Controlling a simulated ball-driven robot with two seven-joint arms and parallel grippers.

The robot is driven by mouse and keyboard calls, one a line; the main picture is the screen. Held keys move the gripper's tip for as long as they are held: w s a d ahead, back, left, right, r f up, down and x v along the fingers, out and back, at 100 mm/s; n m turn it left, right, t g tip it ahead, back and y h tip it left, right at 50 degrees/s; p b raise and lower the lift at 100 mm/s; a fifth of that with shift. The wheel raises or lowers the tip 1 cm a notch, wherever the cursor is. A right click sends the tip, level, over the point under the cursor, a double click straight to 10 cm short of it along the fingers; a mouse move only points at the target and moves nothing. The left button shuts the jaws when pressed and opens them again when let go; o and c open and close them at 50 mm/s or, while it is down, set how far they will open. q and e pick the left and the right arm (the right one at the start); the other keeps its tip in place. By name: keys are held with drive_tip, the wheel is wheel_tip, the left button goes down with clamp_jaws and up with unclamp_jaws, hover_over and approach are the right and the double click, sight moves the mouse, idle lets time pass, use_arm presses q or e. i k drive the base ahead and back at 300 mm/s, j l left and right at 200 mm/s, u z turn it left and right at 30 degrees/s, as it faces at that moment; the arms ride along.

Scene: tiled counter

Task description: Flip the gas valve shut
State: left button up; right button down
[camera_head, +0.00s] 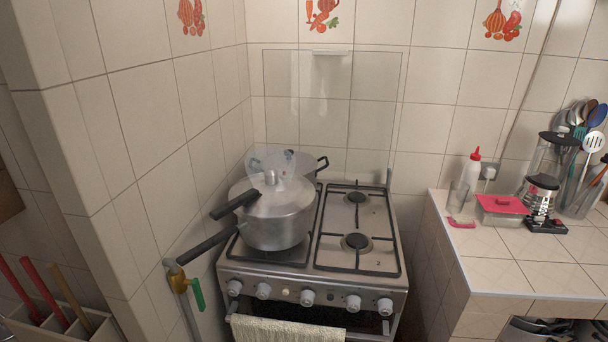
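The gas valve (179,284) is a yellowish brass fitting on a grey pipe (187,316) at the lower left of the stove. Its green handle (198,294) points down, tilted slightly, roughly along the pipe. Neither of my grippers shows in the head view, so nothing covers the valve.
The stove (332,274) stands right of the valve, with a pressure cooker (275,220) whose black handle (207,242) juts out above the valve. A towel (285,329) hangs in front. A crate (55,325) with colored handles stands at lower left. The tiled counter (505,276) is at right.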

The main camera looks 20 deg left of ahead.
sight(196, 290)
drive_tip(key=u, duration=1.4)
